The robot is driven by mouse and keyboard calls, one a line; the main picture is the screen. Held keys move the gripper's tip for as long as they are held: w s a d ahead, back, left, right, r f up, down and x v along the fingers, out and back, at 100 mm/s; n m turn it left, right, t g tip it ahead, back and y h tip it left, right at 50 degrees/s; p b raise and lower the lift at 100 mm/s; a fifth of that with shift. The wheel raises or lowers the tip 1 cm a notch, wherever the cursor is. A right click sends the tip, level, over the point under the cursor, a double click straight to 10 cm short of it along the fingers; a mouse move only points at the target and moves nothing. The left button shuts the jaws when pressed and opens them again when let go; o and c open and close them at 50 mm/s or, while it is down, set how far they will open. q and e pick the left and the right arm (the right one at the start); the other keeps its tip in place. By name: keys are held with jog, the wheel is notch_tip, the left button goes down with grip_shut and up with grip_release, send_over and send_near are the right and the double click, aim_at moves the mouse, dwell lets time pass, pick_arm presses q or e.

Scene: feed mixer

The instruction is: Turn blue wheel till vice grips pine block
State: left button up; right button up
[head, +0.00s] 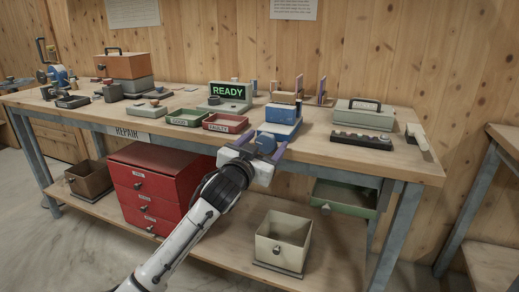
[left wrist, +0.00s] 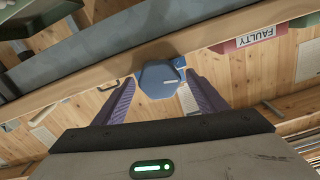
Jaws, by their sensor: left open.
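The blue vice (head: 282,120) stands at the front edge of the workbench in the head view, with a pine block (head: 286,98) at its top. Whether its jaws touch the block is too small to tell. The blue wheel (head: 265,143) is on the vice's front side. It also shows in the left wrist view as a faceted blue disc (left wrist: 157,80). My left gripper (head: 262,147) is open at the wheel, its purple fingers on either side. In the left wrist view, gaps show between wheel and fingers. My right gripper is out of view.
A green tray (head: 185,121) and a red FAULTY tray (head: 227,126) lie left of the vice, before a READY display (head: 228,91). A dark rack (head: 361,140) and a grey-green case (head: 363,115) stand right. Drawers and bins sit below the bench top.

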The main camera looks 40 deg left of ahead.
pick_arm(q)
jog(key=v, duration=0.9)
jog(key=shift+s+p, duration=0.3)
jog(key=shift+p, duration=0.1)
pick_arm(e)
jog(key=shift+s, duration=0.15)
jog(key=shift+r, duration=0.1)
pick_arm(q)
jog(key=s+d+f+m+g+h+p, duration=0.1)
jog(key=s+d+f+g+h+p, duration=0.15)
jog(key=d+f, duration=0.4)
jog(key=s+d+f+m+g+h+p, duration=0.1)
jog(key=s+d+f+g+h+p, duration=0.2)
jog(key=f, duration=0.7)
jog(key=s+d+f+g+p, duration=0.1)
jog(key=s+d+f, duration=0.3)
jog(key=s, duration=0.2)
jog(key=s+d+f+g+h+p, duration=0.1)
jog(key=s+d+f+p, duration=0.1)
jog(key=s+d+f, duration=0.2)
jog(key=s+d+f+g+p, duration=0.1)
jog(key=s+d+f, duration=0.3)
jog(key=s, duration=0.6)
jog(key=shift+f+m+p, duration=0.3)
jog(key=shift+f, duration=0.35)
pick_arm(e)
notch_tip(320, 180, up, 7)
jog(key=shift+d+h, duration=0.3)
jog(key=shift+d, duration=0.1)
